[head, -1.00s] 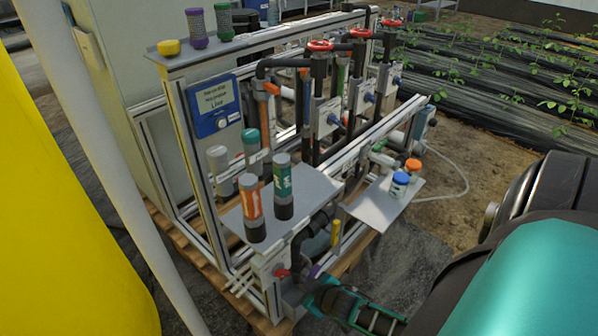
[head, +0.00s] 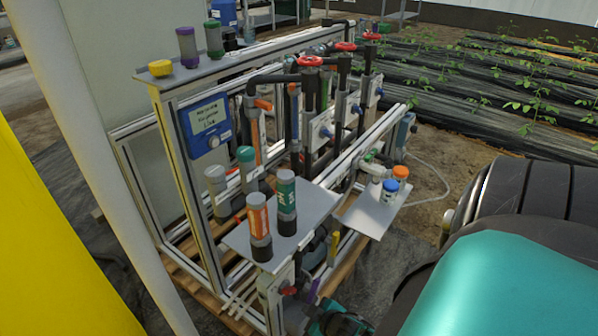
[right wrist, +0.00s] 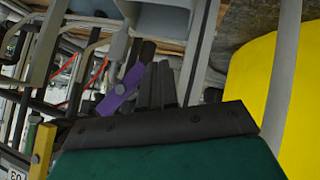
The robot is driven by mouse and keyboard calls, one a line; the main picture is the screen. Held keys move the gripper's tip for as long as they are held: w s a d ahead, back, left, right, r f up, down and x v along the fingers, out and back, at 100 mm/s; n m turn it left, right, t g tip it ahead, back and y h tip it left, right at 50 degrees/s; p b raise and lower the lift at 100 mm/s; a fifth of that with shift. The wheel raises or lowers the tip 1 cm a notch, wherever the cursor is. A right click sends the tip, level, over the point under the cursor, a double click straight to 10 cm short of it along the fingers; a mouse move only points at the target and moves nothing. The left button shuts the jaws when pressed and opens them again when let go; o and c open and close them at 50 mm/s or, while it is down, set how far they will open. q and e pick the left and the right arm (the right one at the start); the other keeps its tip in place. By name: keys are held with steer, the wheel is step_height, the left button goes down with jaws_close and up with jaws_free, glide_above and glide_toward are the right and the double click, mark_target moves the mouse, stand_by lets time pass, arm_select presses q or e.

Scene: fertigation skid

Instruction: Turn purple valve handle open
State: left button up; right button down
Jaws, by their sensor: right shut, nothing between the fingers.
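The purple valve handle (head: 312,292) shows low on the near end of the skid, above my right gripper. In the right wrist view, the purple handle (right wrist: 121,90) lies slanted just left of the dark fingers. My right gripper (right wrist: 161,84) is shut and empty, with its fingers beside the handle; whether they touch it I cannot tell. In the head view, the right gripper (head: 318,320) is partly cut off by the bottom edge. My left gripper is not in view.
A grey shelf (head: 235,240) with orange and green bottles overhangs the valve area. A red knob (head: 289,291) and a yellow handle (head: 333,248) are close by. A second plate (head: 357,215) holds small jars. A yellow tank (head: 50,260) stands at left.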

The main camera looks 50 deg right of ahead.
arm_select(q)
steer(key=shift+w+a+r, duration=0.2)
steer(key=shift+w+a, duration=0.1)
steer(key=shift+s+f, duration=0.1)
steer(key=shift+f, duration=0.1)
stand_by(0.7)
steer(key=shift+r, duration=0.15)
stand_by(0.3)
